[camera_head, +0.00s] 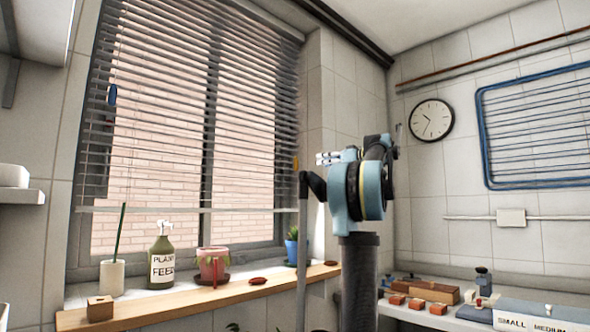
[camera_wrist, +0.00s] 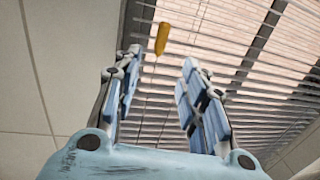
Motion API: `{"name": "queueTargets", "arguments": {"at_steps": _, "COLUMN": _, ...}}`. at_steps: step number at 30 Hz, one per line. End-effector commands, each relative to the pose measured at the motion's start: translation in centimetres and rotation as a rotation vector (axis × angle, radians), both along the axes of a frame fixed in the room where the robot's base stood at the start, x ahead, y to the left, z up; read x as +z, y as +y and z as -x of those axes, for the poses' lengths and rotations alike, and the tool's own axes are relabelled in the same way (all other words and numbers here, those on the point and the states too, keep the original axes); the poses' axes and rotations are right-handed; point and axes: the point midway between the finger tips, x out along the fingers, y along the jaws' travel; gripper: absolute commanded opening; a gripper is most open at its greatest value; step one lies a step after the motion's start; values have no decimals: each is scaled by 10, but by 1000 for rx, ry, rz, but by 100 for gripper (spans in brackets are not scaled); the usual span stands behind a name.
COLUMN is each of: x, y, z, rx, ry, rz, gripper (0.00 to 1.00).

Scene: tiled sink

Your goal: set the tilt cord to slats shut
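The window blind (camera_head: 190,110) hangs over the window with its slats apart, and brick shows between them. A blue cord pull (camera_head: 112,95) hangs at its left side. A yellow cord pull (camera_head: 295,162) hangs at its right edge; it also shows in the wrist view (camera_wrist: 162,38) on a thin cord. No label shows which one is the tilt cord. My gripper (camera_head: 328,158) is right of the yellow pull. In the wrist view my gripper (camera_wrist: 162,60) is open and empty, with the yellow pull seen between and beyond its fingertips. They look apart.
A wooden sill (camera_head: 190,307) below the window holds a green plant-feed bottle (camera_head: 162,262), a pink pot (camera_head: 212,262), a blue pot with a plant (camera_head: 292,247) and a white cup (camera_head: 112,278). The right counter holds small boxes and blocks. A blue rack (camera_head: 535,125) hangs on the right wall.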

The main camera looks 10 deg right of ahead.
Motion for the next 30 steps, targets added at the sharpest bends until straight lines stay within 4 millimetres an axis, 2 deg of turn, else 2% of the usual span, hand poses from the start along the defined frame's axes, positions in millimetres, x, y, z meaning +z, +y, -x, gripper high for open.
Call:
{"name": "queueTargets", "arguments": {"at_steps": 21, "x": -1, "y": 89, "z": -87, "rx": 5, "ry": 3, "rz": 0, "gripper": 39}}
{"name": "queueTargets", "arguments": {"at_steps": 30, "x": -1, "y": 113, "z": -111, "rx": 3, "ry": 4, "rz": 1, "gripper": 39}}
